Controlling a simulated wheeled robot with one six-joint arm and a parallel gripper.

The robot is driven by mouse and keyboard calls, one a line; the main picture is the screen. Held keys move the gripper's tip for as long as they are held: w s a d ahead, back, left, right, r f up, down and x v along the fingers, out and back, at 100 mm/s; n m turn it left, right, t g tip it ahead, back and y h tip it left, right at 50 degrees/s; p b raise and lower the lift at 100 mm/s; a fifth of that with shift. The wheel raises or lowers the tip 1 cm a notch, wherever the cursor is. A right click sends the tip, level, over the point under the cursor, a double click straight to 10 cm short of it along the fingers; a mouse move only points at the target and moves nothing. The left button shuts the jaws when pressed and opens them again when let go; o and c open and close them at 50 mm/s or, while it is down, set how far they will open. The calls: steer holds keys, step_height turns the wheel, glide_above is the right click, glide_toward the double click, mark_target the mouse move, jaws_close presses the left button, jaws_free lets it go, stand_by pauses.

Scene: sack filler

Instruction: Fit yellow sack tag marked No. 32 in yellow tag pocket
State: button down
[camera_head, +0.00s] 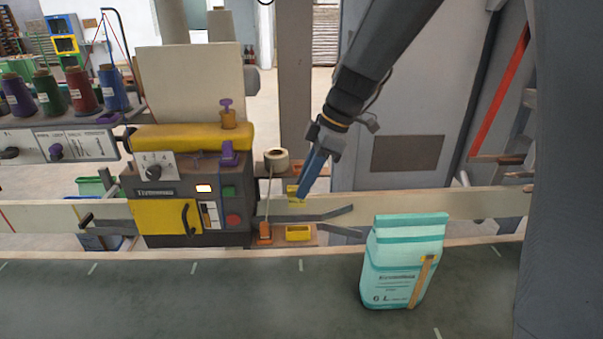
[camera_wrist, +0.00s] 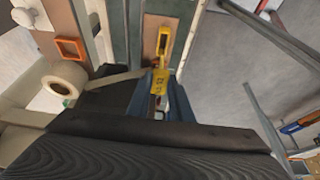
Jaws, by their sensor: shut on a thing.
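My gripper (camera_head: 304,190) has blue fingers and hangs above the ledge to the right of the sack filler. In the wrist view my gripper (camera_wrist: 162,82) is shut on the yellow sack tag (camera_wrist: 181,102), which bears dark marks that look like 32. A yellow patch at the fingertips in the head view seems to be this tag, partly hidden by the fingers. The yellow tag pocket (camera_head: 299,233) is on the ledge below the fingertips, apart from them. In the wrist view a yellow frame (camera_wrist: 164,34) beyond the fingers seems to be this pocket, overlapped by the tag.
An orange frame (camera_wrist: 71,48) and a white roll (camera_wrist: 64,78) are left of my gripper in the wrist view. The filler machine (camera_head: 185,190) stands left. A teal sack (camera_head: 403,260) stands on the dark belt (camera_head: 200,295) at right. Metal guide rails lie right of the pocket.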

step_height(320, 180, down, 6)
steer(key=b, duration=0.3)
stand_by(0.6)
stand_by(0.6)
steer(key=shift+f+b, duration=0.15)
steer(key=shift+b, duration=0.15)
steer(key=shift+f+b, duration=1.6)
steer(key=shift+f, duration=0.15)
steer(key=c, duration=1.5)
jaws_free()
steer(key=shift+d+r, duration=0.1)
steer(key=shift+r, duration=0.05)
